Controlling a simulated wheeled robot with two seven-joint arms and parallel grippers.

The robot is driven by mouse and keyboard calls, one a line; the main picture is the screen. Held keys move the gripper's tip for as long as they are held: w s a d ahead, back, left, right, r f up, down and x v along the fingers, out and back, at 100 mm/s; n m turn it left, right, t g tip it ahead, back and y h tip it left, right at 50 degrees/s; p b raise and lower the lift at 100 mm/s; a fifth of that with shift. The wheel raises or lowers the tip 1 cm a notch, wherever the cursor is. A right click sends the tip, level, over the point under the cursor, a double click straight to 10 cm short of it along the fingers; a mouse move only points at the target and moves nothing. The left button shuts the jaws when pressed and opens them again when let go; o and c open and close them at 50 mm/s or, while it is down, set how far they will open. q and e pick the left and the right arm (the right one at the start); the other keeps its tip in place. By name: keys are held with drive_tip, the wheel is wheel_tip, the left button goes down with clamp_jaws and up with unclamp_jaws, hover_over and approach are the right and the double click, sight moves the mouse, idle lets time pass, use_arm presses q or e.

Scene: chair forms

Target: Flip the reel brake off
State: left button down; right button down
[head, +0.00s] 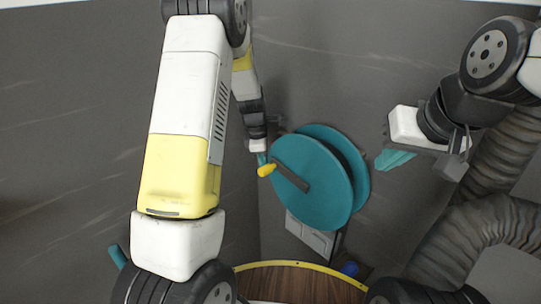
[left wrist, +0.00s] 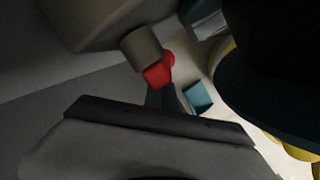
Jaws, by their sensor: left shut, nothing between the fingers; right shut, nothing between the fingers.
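The teal reel (head: 312,182) stands against the dark wall, with a dark crank and yellow handle (head: 267,170) on its front disc. My left gripper (head: 262,160) is at the reel's left edge, mostly hidden by its own arm and the reel. In the left wrist view, my left gripper (left wrist: 165,95) is shut, its fingertips close to a red knob (left wrist: 158,71) on a grey cylindrical piece (left wrist: 141,48). This may be the brake; contact cannot be told. The red knob is hidden in the head view. My right gripper (head: 393,161) is shut and empty, right of the reel and apart from it.
A grey panel (head: 309,235) sits below the reel. A ribbed grey hose (head: 480,225) fills the lower right. A wooden surface with a yellow rim (head: 297,281) is at the bottom. A small teal block (left wrist: 198,96) shows beside the left fingers. The wall left of my left arm is bare.

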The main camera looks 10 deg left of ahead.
use_arm(q)
drive_tip(key=a+r, duration=0.7)
drive_tip(key=r, duration=0.4)
drive_tip(key=s+d+r+m+t, duration=0.1)
drive_tip(key=s+d+r+m, duration=0.1)
drive_tip(key=s+r+m, duration=0.4)
drive_tip(key=s+d+r+m+t, duration=0.1)
drive_tip(key=s+d+r+m, duration=0.1)
drive_tip(key=s+m, duration=0.5)
drive_tip(key=s+d+r+m+t, duration=0.1)
drive_tip(key=s+r+m, duration=0.4)
drive_tip(key=s, duration=1.1)
drive_tip(key=shift+d+r+m+t+h, duration=0.15)
drive_tip(key=shift+d+m+t+h, duration=0.25)
drive_tip(key=shift+m+t, duration=0.45)
